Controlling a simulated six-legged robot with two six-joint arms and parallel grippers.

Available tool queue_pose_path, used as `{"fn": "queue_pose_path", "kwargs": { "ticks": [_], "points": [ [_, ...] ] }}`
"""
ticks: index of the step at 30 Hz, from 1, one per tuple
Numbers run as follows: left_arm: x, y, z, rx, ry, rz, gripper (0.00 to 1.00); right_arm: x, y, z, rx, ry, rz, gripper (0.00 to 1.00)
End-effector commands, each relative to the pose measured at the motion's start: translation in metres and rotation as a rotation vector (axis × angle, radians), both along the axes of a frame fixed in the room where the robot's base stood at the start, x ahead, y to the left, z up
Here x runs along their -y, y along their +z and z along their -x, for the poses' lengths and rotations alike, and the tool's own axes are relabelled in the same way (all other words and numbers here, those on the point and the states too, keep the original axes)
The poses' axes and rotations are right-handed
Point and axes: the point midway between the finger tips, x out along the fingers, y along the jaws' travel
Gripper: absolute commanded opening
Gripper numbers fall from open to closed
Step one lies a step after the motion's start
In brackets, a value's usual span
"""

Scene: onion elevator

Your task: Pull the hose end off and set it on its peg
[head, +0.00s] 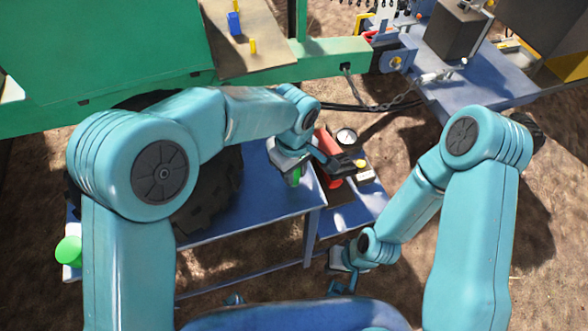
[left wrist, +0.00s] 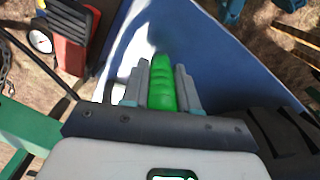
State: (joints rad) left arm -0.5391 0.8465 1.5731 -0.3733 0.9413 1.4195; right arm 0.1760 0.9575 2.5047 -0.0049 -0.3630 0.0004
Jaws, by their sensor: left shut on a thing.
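My left gripper (head: 296,172) is shut on a green ribbed grip (left wrist: 161,85), which stands between its two grey fingers in the left wrist view. In the head view only a bit of the green grip (head: 296,178) shows below my wrist, above the blue table. I cannot tell whether it is the hose end, or whether it is attached. A blue peg (head: 235,23) and a yellow peg (head: 253,46) stand on a tan board at the top. My right gripper (head: 344,286) hangs low in front of the table; its jaws are too small to read.
A red canister (head: 327,150) and a round gauge (head: 346,137) stand just right of my left gripper. A green beam (head: 325,70), a black hose (head: 345,107) and a chain (head: 380,105) lie behind.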

Motion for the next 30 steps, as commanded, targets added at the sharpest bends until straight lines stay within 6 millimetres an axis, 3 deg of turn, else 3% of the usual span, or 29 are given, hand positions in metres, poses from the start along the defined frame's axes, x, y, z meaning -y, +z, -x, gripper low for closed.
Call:
{"fn": "queue_pose_path", "kwargs": {
  "ticks": [7,8,10,16,17,18,19,30],
  "points": [
    [0.0000,-0.0004,0.0000,0.000,0.000,0.000,0.00,0.0000,-0.0003,0.0000,0.000,0.000,0.000,0.00],
    [0.0000,-0.0004,0.0000,0.000,0.000,0.000,0.35,0.0000,-0.0003,0.0000,0.000,0.000,0.000,0.00],
    [0.0000,-0.0004,0.0000,0.000,0.000,0.000,0.58,0.0000,-0.0003,0.0000,0.000,0.000,0.000,0.00],
    [0.0000,-0.0004,0.0000,0.000,0.000,0.000,0.58,0.0000,-0.0003,0.0000,0.000,0.000,0.000,0.00],
    [-0.0001,-0.0006,0.0001,0.000,0.000,0.000,0.62,0.0000,-0.0003,0.0000,0.000,0.000,0.000,0.00],
    [-0.0001,-0.0006,0.0001,0.000,0.000,0.000,0.75,0.0000,-0.0003,0.0000,0.000,0.000,0.000,0.00],
    [-0.0001,-0.0006,0.0001,0.000,0.000,0.000,0.80,0.0000,-0.0003,0.0000,0.000,0.000,0.000,0.00],
    [0.0000,0.0029,0.0000,0.000,0.000,0.000,0.80,0.0000,0.0022,0.0000,0.000,0.000,0.000,0.00]
  ]
}}
